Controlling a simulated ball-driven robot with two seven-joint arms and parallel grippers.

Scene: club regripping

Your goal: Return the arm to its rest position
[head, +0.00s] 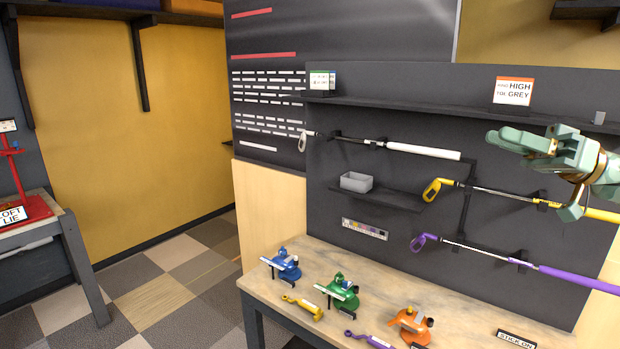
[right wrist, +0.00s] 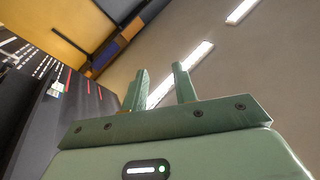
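My right gripper (head: 500,141) is pale green and raised at the right side of the head view, in front of the dark wall panel. In the right wrist view its two fingers (right wrist: 159,78) stand apart with nothing between them, pointing up toward the ceiling lights. It is open and empty. My left gripper is in neither view.
Clubs with white (head: 422,151), yellow (head: 433,190) and purple (head: 580,281) grips hang on the dark panel (head: 400,95). A grey bin (head: 356,182) sits on a small shelf. Blue (head: 287,264), green (head: 343,291) and orange (head: 411,324) clamps stand on the workbench (head: 312,262).

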